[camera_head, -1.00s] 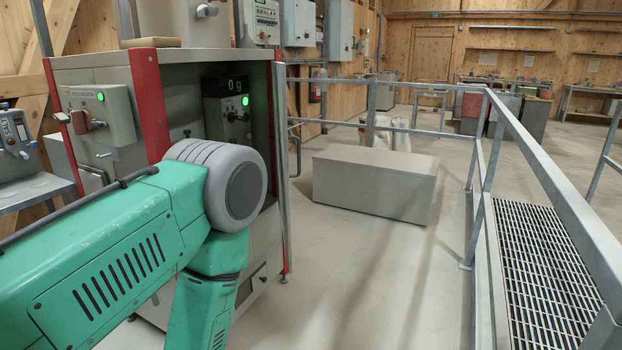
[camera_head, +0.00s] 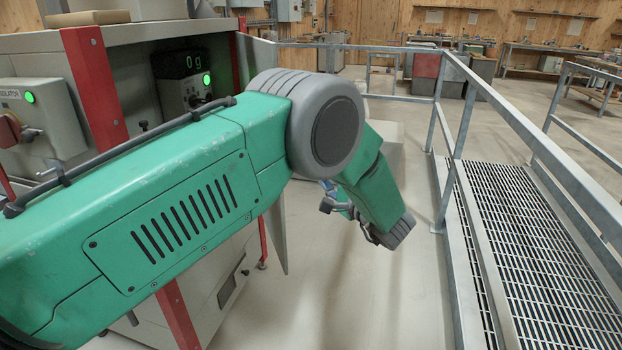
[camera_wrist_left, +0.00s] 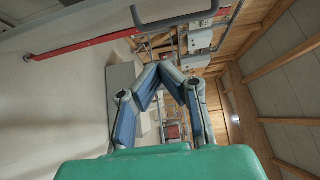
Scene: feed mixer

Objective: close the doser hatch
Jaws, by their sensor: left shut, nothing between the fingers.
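My left gripper (camera_head: 335,198) is partly hidden behind the forearm, to the right of the hatch. In the left wrist view its blue-grey fingers (camera_wrist_left: 160,68) meet at the tips, shut and empty. My right gripper is out of view.
A metal railing (camera_head: 470,105) and grated walkway (camera_head: 530,250) run along the right. A low grey box (camera_head: 388,150) stands behind my forearm, mostly hidden. A control box with a red switch (camera_head: 12,130) is at the far left.

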